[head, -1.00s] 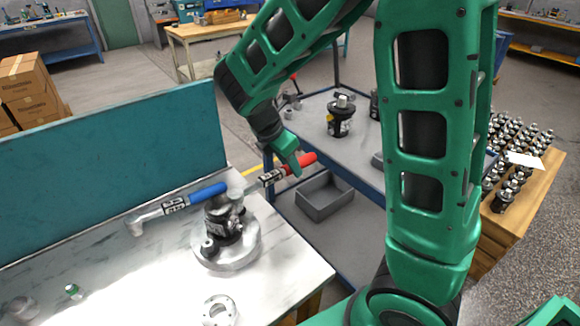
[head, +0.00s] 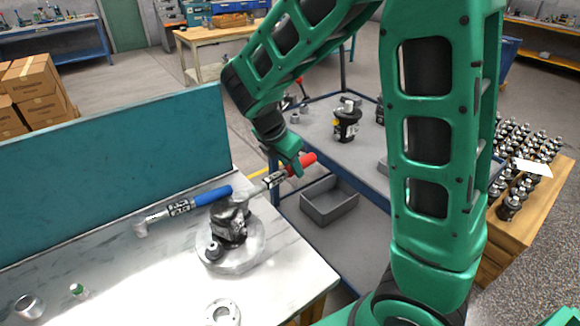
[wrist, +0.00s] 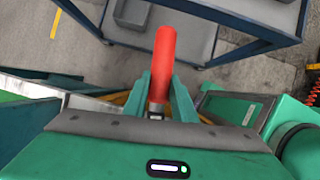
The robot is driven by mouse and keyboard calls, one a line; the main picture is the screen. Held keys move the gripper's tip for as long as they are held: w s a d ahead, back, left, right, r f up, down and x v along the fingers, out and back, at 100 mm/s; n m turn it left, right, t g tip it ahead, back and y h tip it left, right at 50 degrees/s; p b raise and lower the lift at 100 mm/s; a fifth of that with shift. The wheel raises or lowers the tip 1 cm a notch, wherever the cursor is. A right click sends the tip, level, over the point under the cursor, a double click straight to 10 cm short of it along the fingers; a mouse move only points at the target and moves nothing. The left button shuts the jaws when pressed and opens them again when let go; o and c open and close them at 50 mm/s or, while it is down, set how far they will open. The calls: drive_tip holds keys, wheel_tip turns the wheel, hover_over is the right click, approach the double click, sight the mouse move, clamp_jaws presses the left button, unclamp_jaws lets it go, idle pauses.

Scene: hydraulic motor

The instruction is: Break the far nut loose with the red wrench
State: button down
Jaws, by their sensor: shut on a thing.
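The red wrench (head: 302,162) has a red handle and a metal shaft. It reaches from my gripper (head: 291,166) leftward to the top of the dark motor (head: 229,222). My gripper is shut on the wrench; in the wrist view the red handle (wrist: 164,55) sticks out between the two green fingers (wrist: 160,92). The motor stands upright on a round metal base (head: 245,259) on the bench. A blue-handled wrench (head: 212,196) lies across the motor's near-left side. The far nut and the wrench's jaw on it are too small and covered to make out.
The white bench (head: 150,280) has a teal panel (head: 115,160) along its back. A ring part (head: 222,313) lies near its front edge. To the right stands a blue-framed cart (head: 315,125) with a grey bin (head: 329,200) on its lower shelf. A gap lies between bench and cart.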

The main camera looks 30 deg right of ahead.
drive_tip(key=shift+a+f, duration=0.15)
drive_tip(key=shift+f, duration=0.1)
drive_tip(key=shift+w+a+n, duration=0.1)
drive_tip(key=shift+w+n, duration=0.1)
drive_tip(key=shift+n, duration=0.1)
drive_tip(key=shift+s, duration=0.25)
drive_tip(key=shift+w+r, duration=0.1)
drive_tip(key=shift+r, duration=0.3)
